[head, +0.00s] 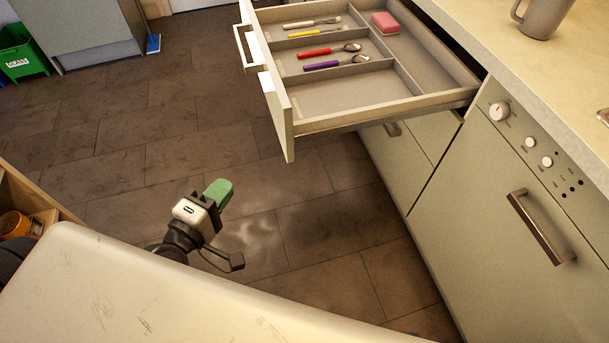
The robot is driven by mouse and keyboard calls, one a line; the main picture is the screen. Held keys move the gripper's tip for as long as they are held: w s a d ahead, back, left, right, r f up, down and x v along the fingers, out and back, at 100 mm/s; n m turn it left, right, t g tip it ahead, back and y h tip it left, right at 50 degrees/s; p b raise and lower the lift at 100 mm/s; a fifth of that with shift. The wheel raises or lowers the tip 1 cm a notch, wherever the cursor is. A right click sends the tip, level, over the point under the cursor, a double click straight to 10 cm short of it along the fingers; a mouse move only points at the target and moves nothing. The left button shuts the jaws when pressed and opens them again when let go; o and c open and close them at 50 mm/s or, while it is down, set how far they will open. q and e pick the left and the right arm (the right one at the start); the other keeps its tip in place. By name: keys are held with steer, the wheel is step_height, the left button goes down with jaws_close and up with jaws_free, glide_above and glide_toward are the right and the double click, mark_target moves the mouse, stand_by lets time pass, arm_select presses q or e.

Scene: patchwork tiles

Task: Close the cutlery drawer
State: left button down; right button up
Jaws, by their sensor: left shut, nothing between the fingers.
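The cutlery drawer (288,125) stands pulled out from the counter at the upper middle of the head view. Its front panel faces left and carries a pale handle (243,47). Inside are compartments with a red-handled spoon (318,52), a purple-handled spoon (325,65), a yellow-handled piece (308,34), a pale-handled fork (305,24) and a pink block (385,23). My left gripper (217,193), with green fingertips, is shut and empty. In the picture it is below and left of the drawer front, apart from it. My right gripper is not in view.
A countertop (480,25) with a grey mug (542,15) lies at the upper right, above an appliance with knobs and a handle (540,228). A green crate (22,50) stands far left. A pale surface (150,295) fills the foreground. The tiled floor between is clear.

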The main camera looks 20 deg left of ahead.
arm_select(q)
step_height(320, 180, up, 2)
steer(key=d, duration=0.1)
steer(key=p, duration=0.2)
glide_toward(283, 133)
steer(key=w+a, duration=0.2)
steer(key=w, duration=0.2)
steer(key=shift+w+d+f+n+t+h, duration=0.1)
steer(key=shift+w+d+n+t+h, duration=0.1)
steer(key=shift+w+d, duration=0.3)
steer(key=shift+w+d+n+t+h, duration=0.1)
steer(key=shift+w+d+h, duration=0.1)
steer(key=shift+d, duration=0.45)
steer(key=shift+w+d, duration=0.25)
steer(key=shift+d, duration=0.25)
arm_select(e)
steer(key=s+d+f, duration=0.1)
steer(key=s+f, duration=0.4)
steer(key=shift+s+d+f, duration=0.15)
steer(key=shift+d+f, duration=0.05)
arm_select(q)
steer(key=shift+w, duration=0.1)
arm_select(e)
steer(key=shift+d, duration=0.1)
